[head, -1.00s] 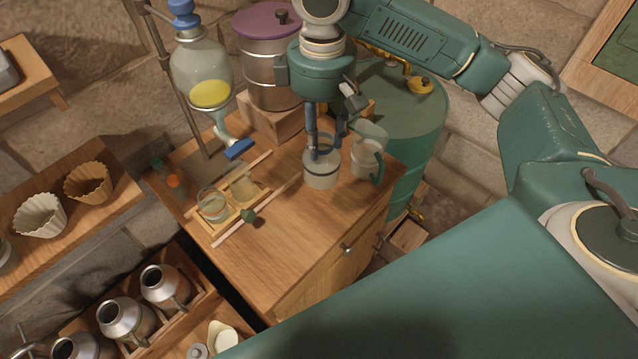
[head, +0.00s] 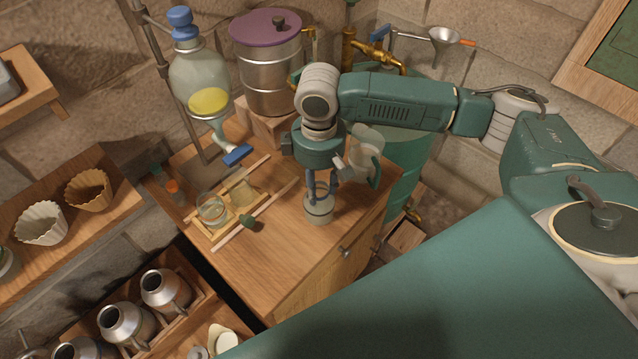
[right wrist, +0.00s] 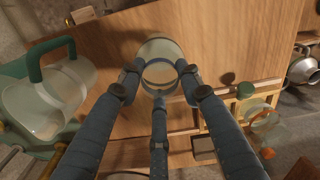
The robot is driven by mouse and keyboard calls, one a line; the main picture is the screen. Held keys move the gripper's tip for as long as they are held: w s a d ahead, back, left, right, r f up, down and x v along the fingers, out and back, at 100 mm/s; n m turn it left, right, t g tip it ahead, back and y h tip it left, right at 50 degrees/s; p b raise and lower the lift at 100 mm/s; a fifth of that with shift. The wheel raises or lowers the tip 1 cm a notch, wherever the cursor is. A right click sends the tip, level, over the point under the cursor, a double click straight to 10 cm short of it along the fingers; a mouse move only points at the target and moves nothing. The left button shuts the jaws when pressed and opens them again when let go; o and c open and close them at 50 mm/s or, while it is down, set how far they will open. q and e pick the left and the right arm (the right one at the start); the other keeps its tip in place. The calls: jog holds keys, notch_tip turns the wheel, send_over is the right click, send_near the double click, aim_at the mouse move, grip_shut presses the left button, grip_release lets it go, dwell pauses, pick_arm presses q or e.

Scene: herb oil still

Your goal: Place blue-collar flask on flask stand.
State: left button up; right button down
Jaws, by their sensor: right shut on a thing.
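My right gripper (head: 320,188) points down and is shut on a clear glass flask (head: 318,212) near the front right edge of the wooden cabinet top. Its fingers close around the flask's neck, where a dull blue-grey collar shows. The flask also shows between the fingers in the right wrist view (right wrist: 160,50). I cannot tell whether its base touches the wood. To the left, a low wooden stand (head: 224,241) with pale rails carries a glass vessel (head: 211,211) and a yellowish one (head: 243,195). My left gripper is not in view.
A glass jug with a green handle (head: 366,150) stands close behind the flask. A glass separating funnel (head: 196,80) with a blue tap hangs over the cabinet's back left. A steel pot (head: 268,75) stands behind. Bare wood (head: 285,250) lies between flask and stand.

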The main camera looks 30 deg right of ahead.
jog(key=c, duration=1.2)
grip_release()
